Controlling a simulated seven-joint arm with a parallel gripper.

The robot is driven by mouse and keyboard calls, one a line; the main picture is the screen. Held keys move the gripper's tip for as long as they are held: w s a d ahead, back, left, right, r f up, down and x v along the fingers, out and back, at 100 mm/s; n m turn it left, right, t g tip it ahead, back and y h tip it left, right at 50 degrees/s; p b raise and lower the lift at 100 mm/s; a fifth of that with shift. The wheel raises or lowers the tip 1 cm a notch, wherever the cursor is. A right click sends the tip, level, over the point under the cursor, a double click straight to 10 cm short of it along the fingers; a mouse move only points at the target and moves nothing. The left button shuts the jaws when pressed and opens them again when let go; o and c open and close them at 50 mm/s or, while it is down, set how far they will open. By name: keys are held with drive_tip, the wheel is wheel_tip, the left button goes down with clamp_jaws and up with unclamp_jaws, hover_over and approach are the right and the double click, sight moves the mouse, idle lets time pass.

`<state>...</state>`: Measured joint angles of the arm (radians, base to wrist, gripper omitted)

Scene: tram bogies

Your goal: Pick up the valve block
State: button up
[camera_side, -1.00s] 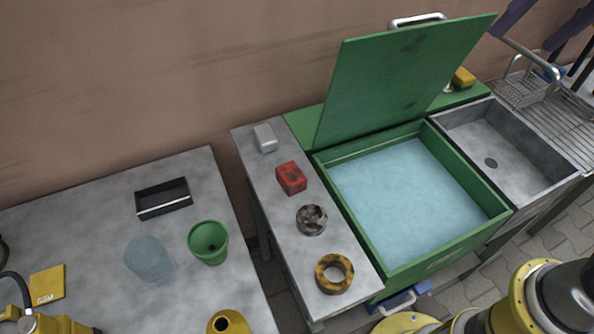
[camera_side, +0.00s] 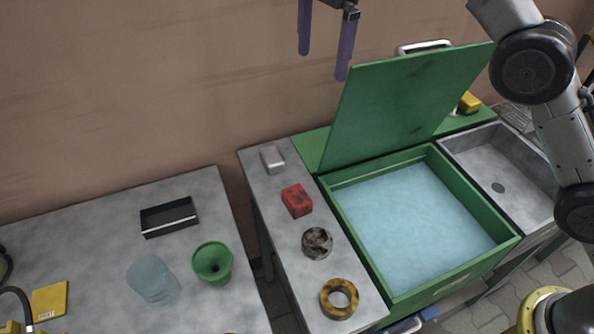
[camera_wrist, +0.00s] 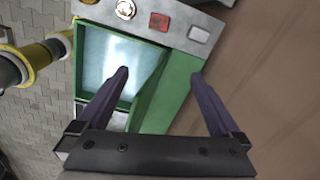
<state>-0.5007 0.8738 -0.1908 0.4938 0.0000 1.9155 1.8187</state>
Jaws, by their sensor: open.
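A red block with dark stains (camera_side: 297,201), which looks like the valve block, lies on the narrow grey bench left of the green washing tank. It also shows near the top of the wrist view (camera_wrist: 158,21). My gripper (camera_side: 323,65) is open and empty, with its two purple fingers spread, high at the top of the side view. In the wrist view its fingers (camera_wrist: 160,74) are apart over the tank and its lid, with the red block beyond the tips. Nothing hides the block.
A grey block (camera_side: 272,159), a dark dirty ring (camera_side: 317,243) and a yellow stained ring (camera_side: 339,298) share the bench. The green tank's lid (camera_side: 405,105) stands raised beside them. A left table holds a black tray (camera_side: 168,217) and a green cup (camera_side: 212,262).

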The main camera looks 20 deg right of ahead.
drive_tip(key=m, duration=0.2)
hover_over(297, 195)
wheel_tip(297, 195, down, 4)
drive_tip(key=shift+g, duration=0.3)
drive_tip(key=f, duration=2.4)
drive_tip(key=shift+d+f, duration=0.1)
drive_tip(key=shift+d, duration=0.1)
drive_tip(key=shift+a+f, duration=0.2)
drive_tip(key=shift+f, duration=2.9)
drive_tip(key=c, duration=1.4)
drive_tip(key=shift+r, duration=0.15)
